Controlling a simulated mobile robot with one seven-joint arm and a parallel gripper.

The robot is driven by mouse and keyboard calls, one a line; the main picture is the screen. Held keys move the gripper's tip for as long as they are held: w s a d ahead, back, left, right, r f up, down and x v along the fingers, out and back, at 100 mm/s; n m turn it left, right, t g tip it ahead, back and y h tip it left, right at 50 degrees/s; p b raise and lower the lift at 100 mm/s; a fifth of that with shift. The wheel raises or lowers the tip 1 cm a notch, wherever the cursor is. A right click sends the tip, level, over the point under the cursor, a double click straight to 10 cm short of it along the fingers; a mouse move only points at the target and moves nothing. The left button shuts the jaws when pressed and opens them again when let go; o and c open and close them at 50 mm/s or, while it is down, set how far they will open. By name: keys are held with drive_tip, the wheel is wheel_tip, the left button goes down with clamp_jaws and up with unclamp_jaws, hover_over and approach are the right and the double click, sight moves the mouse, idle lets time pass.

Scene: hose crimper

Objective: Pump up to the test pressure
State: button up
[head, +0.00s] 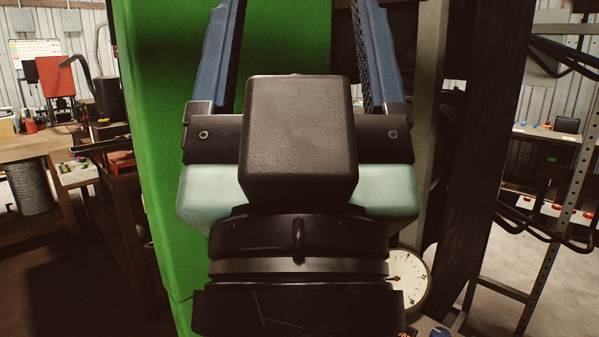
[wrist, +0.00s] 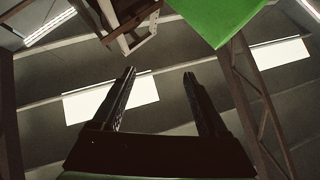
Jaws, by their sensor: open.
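My gripper (head: 297,60) fills the middle of the head view, with its two blue-grey fingers wide apart and nothing between them. In the wrist view my gripper (wrist: 160,75) is also open and empty, with ceiling panels and lights behind it. A round white pressure gauge (head: 408,280) with a dark needle shows at the lower right of the head view, partly hidden by my wrist. I cannot read its value. Just below the gauge, a bit of a panel with a blue part (head: 440,332) shows at the frame's bottom edge. No pump handle can be made out.
A tall green machine body (head: 165,150) stands close behind my gripper; its green corner shows in the wrist view (wrist: 222,18). Dark uprights and a metal rack (head: 560,190) stand at right. A workbench (head: 35,147) with tools stands at far left.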

wheel_tip(320, 180, up, 6)
drive_tip(key=p, duration=0.3)
drive_tip(key=shift+f, duration=0.2)
